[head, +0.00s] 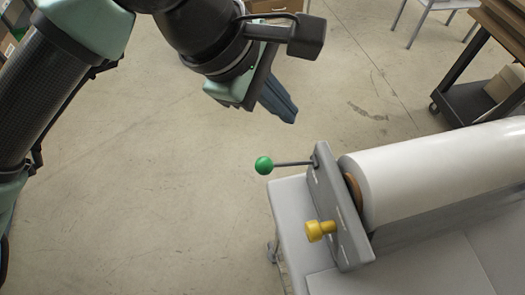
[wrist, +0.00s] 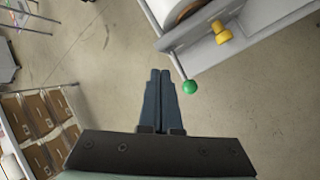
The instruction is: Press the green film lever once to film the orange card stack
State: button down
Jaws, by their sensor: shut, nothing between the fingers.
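The green film lever (head: 264,165) is a round green knob on a thin grey rod. It sticks out to the left from the end plate of the laminator in the head view. In the wrist view the green knob (wrist: 190,87) is just right of my fingertips. My gripper (head: 290,115) is shut and empty, with dark blue fingers, above and slightly right of the knob in the head view. My gripper also shows in the wrist view (wrist: 160,75), apart from the knob. I see no orange card stack in either view.
The laminator's white film roll (head: 440,170) lies behind its grey end plate (head: 338,215), which bears a yellow knob (head: 320,230). Shelves with cardboard boxes (wrist: 38,115) stand at the left in the wrist view. The floor left of the laminator is clear.

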jog(key=shift+f, duration=0.1)
dwell(0.3)
jog(key=b, duration=0.2)
send_over(266, 159)
jog(key=f, duration=0.6)
jog(key=shift+d+f, duration=0.2)
jog(key=shift+f, duration=0.2)
jog(key=shift+s+a+f+b, duration=0.1)
jog(key=shift+a+f+b, duration=0.2)
jog(key=shift+f+b, duration=0.75)
jog(key=shift+r+b, duration=0.2)
jog(key=shift+b, duration=0.3)
jog(key=shift+f+b, duration=0.3)
jog(key=shift+b, duration=0.35)
jog(key=shift+s+a+f+b, duration=0.1)
jog(key=shift+a+f+b, duration=0.1)
jog(key=shift+f+b, duration=0.5)
jog(key=shift+s+a+f+b, duration=0.15)
jog(key=shift+f+b, duration=0.25)
jog(key=shift+b, duration=0.5)
dwell(1.2)
jog(key=shift+w+r, duration=0.1)
jog(key=shift+r, duration=0.05)
dwell(0.5)
jog(key=shift+w+d+r, duration=0.1)
jog(key=shift+d+r, duration=0.1)
jog(key=shift+r, duration=0.5)
jog(key=shift+w+d+r, duration=0.1)
jog(key=shift+d+r, duration=0.1)
jog(key=shift+r, duration=0.5)
